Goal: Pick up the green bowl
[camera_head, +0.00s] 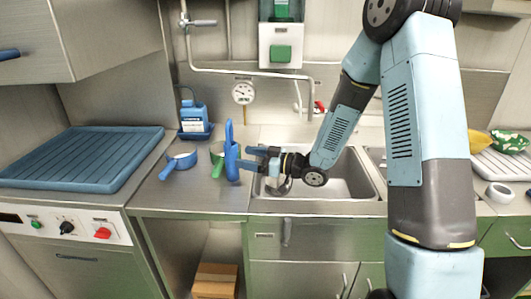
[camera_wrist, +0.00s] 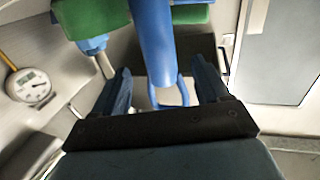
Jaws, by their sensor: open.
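The green bowl (camera_head: 508,141), green with pale spots, appears to be the tilted piece on the white rack at the far right in the head view. My gripper (camera_head: 258,158) is far to its left, over the left edge of the sink, with its fingers pointing left and open. In the wrist view the open fingers (camera_wrist: 166,88) frame a blue upright handle (camera_wrist: 152,45), which also stands just left of the gripper in the head view (camera_head: 231,158). I cannot tell whether they touch. The bowl is not recognisable in the wrist view.
A yellow piece (camera_head: 481,144) is beside the bowl on the white rack (camera_head: 490,165). A blue tray (camera_head: 85,160) lies left.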

